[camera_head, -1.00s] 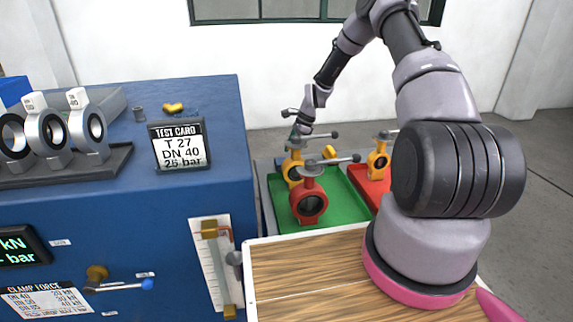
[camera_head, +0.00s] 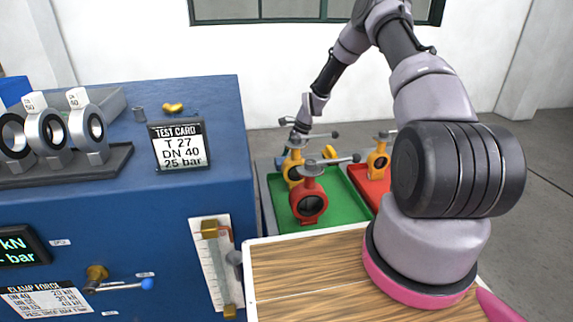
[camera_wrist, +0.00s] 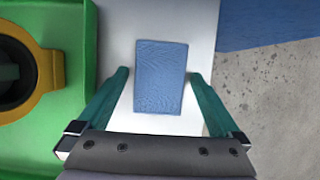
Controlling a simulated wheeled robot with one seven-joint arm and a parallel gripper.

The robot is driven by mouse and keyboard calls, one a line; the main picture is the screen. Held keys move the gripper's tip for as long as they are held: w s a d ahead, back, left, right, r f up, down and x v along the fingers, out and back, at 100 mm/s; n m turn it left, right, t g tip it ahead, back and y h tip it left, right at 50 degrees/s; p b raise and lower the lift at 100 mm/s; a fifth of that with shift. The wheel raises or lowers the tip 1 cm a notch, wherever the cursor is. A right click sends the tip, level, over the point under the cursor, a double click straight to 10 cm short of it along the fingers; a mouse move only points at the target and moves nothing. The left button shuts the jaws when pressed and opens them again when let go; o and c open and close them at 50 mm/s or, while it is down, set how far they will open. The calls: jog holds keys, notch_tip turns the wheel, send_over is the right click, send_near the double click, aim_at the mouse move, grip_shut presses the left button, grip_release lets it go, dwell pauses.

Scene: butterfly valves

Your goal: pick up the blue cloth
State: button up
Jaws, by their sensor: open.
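The blue cloth (camera_wrist: 161,76) is a flat, textured rectangle in the wrist view. It lies on a pale grey-white surface (camera_wrist: 200,25) beside the green tray. My gripper (camera_wrist: 160,80) is open, with one teal finger on each side of the cloth and a gap to it on both sides. I cannot tell how far above the cloth the fingertips are. In the head view the cloth does not show, and my gripper is hidden behind the valves near the back of the green tray.
The green tray (camera_head: 340,208) holds a red valve (camera_head: 309,203) and yellow valves. A red tray (camera_head: 366,182) with a yellow valve (camera_head: 378,160) stands to its right. The blue test bench (camera_head: 225,150) rises to the left. A wooden top (camera_head: 310,262) lies in front.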

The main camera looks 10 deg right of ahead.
jog(key=c, duration=1.2)
notch_tip(320, 180, up, 10)
jog(key=shift+r, duration=0.25)
